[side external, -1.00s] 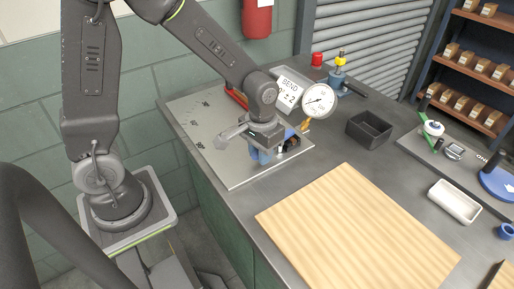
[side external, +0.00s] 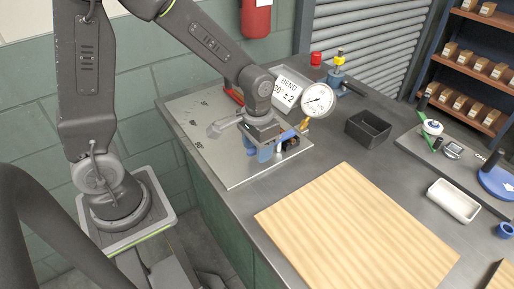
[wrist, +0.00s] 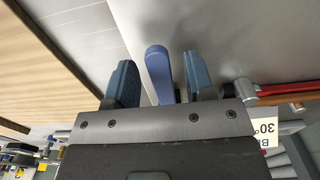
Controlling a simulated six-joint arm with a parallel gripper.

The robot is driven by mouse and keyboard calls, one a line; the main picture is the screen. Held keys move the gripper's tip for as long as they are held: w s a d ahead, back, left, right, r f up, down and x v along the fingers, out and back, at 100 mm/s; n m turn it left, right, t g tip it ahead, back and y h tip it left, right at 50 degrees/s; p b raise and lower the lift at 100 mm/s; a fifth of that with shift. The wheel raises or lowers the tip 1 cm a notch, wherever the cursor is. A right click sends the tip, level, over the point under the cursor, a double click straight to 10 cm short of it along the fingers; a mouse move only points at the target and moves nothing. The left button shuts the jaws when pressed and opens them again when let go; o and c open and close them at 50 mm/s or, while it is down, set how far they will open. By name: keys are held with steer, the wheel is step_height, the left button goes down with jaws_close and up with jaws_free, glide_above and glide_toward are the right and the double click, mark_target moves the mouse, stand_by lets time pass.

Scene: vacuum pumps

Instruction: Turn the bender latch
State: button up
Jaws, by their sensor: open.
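The bender stands on a pale metal plate (side external: 215,150) at the far left of the bench; my gripper (side external: 263,150) hides much of it. In the wrist view a rounded blue lever (wrist: 158,72), likely the latch, stands between the two blue-grey fingers of my gripper (wrist: 160,80). A red handle (wrist: 285,89) with a metal end lies right of the fingers.
A dial gauge (side external: 318,100) and a bend sign (side external: 287,92) stand close behind my gripper. A black bin (side external: 368,129) is to the right. A wooden board (side external: 355,230) lies in front, with nothing on it.

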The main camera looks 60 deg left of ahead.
steer(key=shift+r, duration=0.6)
steer(key=shift+r, duration=0.1)
steer(key=shift+r, duration=2.85)
steer(key=shift+s+r, duration=0.15)
steer(key=shift+r, duration=0.15)
steer(key=s+r+t, duration=0.5)
steer(key=s+r, duration=0.3)
steer(key=s, duration=0.4)
steer(key=shift+a+r+t, duration=0.2)
steer(key=shift+r+t, duration=0.1)
steer(key=shift+r, duration=0.05)
